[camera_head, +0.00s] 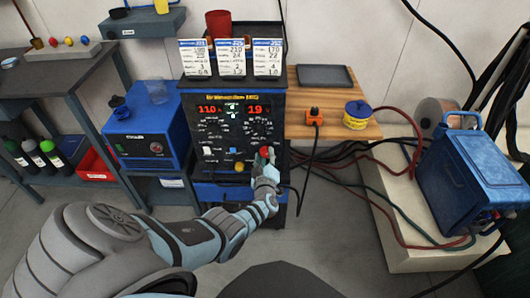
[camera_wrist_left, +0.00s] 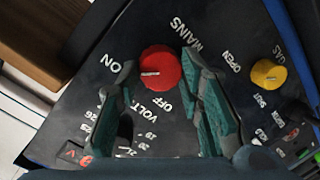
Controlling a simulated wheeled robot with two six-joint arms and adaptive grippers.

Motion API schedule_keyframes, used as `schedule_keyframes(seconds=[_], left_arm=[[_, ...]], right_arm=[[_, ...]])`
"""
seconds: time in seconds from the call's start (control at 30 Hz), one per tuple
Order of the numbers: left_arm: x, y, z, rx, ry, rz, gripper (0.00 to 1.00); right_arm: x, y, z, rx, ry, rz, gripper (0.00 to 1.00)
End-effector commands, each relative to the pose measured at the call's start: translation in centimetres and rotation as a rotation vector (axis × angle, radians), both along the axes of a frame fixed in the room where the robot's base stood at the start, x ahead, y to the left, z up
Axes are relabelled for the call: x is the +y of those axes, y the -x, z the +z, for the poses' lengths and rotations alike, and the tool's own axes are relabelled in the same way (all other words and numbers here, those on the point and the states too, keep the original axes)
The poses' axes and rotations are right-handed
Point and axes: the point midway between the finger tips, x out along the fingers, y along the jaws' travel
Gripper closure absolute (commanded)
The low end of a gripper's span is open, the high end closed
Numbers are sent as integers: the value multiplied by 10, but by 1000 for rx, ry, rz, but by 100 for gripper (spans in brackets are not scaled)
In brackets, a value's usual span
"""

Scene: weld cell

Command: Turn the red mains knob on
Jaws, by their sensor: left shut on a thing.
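The red mains knob (camera_head: 264,151) is at the lower right of the black welder panel (camera_head: 222,133). In the wrist view the red knob (camera_wrist_left: 160,72) sits between the MAINS, ON and OFF labels. Its white line lies toward the left of the picture, on the side of the ON label. My left gripper (camera_head: 267,164) is at the knob, and in the wrist view its two green-padded fingers (camera_wrist_left: 167,95) stand on either side of it, shut on it. The exact contact is hard to see. My right gripper is not in view.
A yellow gas knob (camera_wrist_left: 268,74) is beside the mains knob. Cards (camera_head: 231,58) and a red cup (camera_head: 218,25) stand on top of the welder. A blue box (camera_head: 147,137) is at left, a wooden table (camera_head: 345,126) and blue case (camera_head: 470,175) at right, with cables between.

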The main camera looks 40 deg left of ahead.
Motion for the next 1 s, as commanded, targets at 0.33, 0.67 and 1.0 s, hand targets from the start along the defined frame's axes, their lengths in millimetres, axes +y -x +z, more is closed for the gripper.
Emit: schedule_keyframes(seconds=[0.33,0.67,1.0], left_arm=[[1,1,0,3,-3,1,94],[0,0,0,2,-2,0,45],[-7,9,0,0,-2,3,45]], right_arm=[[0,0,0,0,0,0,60],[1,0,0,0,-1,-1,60],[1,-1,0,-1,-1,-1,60]])
